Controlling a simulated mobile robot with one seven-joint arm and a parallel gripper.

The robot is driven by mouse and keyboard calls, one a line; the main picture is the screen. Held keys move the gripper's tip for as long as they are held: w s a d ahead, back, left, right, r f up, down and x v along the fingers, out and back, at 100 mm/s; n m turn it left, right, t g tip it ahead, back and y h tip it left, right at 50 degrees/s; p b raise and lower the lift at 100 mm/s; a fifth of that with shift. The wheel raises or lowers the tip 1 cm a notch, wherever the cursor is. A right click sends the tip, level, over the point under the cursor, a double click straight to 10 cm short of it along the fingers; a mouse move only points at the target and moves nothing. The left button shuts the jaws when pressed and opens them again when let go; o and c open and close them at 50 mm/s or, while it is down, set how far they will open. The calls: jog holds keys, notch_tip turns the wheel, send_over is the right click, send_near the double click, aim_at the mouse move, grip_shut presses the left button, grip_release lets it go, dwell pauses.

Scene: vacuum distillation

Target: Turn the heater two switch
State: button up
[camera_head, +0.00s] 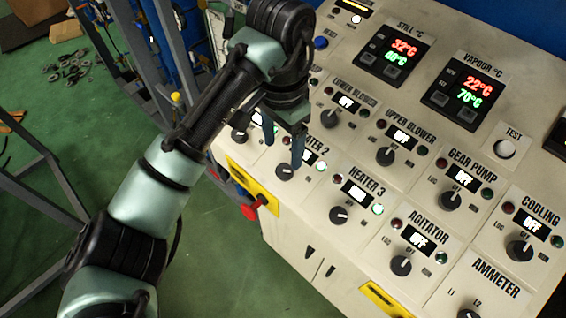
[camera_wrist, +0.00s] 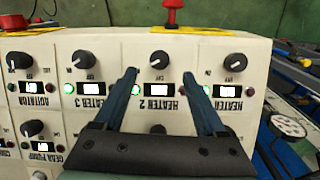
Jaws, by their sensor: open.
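The heater 2 switch is a round black knob (camera_head: 285,172) on the cream control panel (camera_head: 345,268). In the wrist view, where the labels are upside down, the heater 2 knob (camera_wrist: 159,60) shows just beyond the fingertips and between their lines. My gripper (camera_head: 283,152) is open and empty, above the panel around the heater 2 label. In the wrist view my gripper (camera_wrist: 159,75) has its two fingers on either side of the lit heater 2 display (camera_wrist: 158,89). I cannot tell whether the fingers touch the panel. My fingers partly hide the heater 2 label in the head view.
The heater 3 knob (camera_head: 339,214) is to the right, with a lit green lamp (camera_head: 377,209). Another heater knob (camera_wrist: 235,61) is on the other side. A red emergency button (camera_head: 254,207) sticks out at the front edge. Upper rows hold more knobs, including lower blower (camera_head: 329,118).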

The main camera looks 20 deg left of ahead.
aim_at(283, 170)
notch_tip(283, 170, down, 5)
jog(key=shift+s+d+r+b, duration=0.1)
jog(key=shift+b, duration=0.35)
jog(key=shift+f+p, duration=0.4)
jog(key=shift+f, duration=0.65)
grip_shut()
